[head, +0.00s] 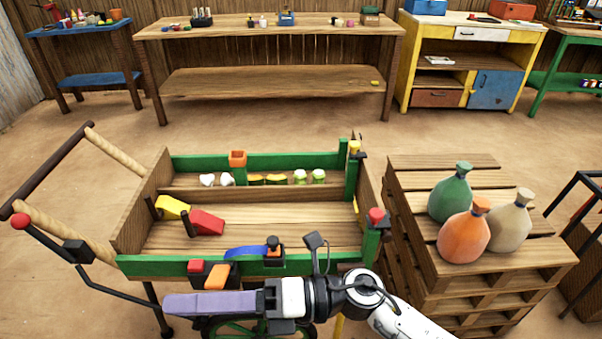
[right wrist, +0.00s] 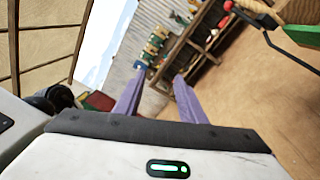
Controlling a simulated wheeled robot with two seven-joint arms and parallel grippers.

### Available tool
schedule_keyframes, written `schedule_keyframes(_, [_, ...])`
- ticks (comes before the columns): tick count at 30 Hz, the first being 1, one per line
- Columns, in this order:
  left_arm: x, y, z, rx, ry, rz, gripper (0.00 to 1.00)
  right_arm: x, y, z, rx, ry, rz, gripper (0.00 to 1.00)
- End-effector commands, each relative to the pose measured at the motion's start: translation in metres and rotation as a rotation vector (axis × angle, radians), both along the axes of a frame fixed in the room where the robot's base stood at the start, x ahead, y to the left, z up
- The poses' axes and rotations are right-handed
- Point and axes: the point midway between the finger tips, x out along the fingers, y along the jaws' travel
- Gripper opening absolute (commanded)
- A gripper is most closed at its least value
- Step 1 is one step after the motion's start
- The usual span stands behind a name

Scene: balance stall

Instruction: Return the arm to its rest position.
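My right gripper (head: 172,304) reaches in from the lower right of the head view and points left, in front of the near side of the wooden cart (head: 190,267). Its purple fingers overlap each other in that view. In the right wrist view the two fingers (right wrist: 159,76) stand apart with nothing between them, so it is open and empty. My left gripper is in neither view.
The cart holds a yellow block (head: 173,207) and a red block (head: 207,222). A pallet stack (head: 425,270) at the right bears green, orange (head: 465,236) and beige sacks. Tables (head: 270,31) stand along the back; the floor between is clear.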

Motion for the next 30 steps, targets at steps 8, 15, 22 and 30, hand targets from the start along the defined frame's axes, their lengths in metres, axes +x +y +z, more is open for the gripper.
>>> schedule_keyframes(8, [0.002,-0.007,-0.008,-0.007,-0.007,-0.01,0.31,0.104,-0.108,-0.05,0.453,0.98,-0.661,0.37])
schedule_keyframes(15, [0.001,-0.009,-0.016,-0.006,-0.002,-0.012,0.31,0.085,-0.22,-0.192,0.639,1.646,-1.08,0.37])
schedule_keyframes(22, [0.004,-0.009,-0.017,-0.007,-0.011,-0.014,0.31,0.002,-0.284,-0.294,0.729,2.108,-1.359,0.37])
schedule_keyframes(30, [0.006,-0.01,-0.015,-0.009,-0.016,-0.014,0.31,-0.044,-0.304,-0.326,0.757,2.294,-1.468,0.37])
